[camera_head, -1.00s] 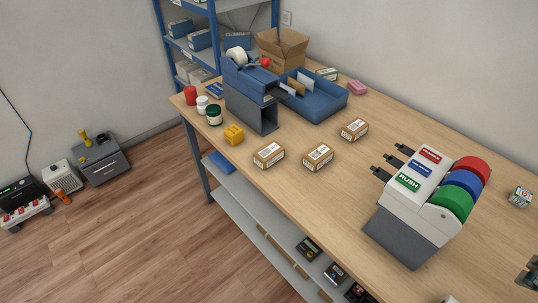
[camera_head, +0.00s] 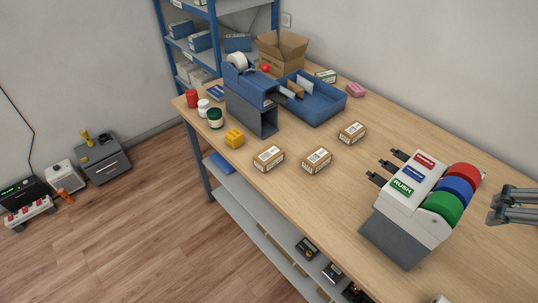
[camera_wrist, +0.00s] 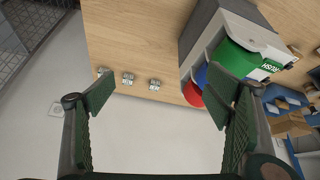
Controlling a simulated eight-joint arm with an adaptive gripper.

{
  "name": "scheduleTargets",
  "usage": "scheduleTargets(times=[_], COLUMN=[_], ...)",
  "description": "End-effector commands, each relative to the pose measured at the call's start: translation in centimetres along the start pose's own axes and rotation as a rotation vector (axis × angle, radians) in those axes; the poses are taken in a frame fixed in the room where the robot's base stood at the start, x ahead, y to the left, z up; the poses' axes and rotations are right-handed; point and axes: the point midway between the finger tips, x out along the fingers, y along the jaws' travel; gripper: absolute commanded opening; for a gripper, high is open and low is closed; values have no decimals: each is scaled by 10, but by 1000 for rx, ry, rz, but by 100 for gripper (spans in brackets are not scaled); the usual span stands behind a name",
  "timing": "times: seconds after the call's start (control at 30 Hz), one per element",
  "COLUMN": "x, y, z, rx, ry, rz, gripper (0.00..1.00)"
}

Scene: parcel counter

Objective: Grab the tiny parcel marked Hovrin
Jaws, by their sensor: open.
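Three small brown parcels with white labels lie on the table in the head view: a left one (camera_head: 268,158), a middle one (camera_head: 317,160) and one farther back (camera_head: 352,132). The print is too small to read, so I cannot tell which is marked Hovrin. My gripper (camera_head: 505,208) shows at the right edge of the head view, far right of the parcels beyond the label dispenser. In the wrist view my gripper (camera_wrist: 165,112) is open with nothing between its fingers.
A label dispenser (camera_head: 400,232) with red, blue and green rolls stands between my gripper and the parcels. Several small pale items (camera_wrist: 128,78) sit near the table edge in the wrist view.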

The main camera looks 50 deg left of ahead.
Motion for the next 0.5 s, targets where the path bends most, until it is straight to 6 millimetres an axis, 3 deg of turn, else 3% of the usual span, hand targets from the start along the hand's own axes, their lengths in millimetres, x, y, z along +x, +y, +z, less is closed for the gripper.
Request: scheduleTargets(times=[0.1,0.5], x=[-1,6], y=[-22,-100], z=[-25,-87], rx=[-62,-264], ry=[-23,-97], rz=[-25,-99], gripper=[78,78])
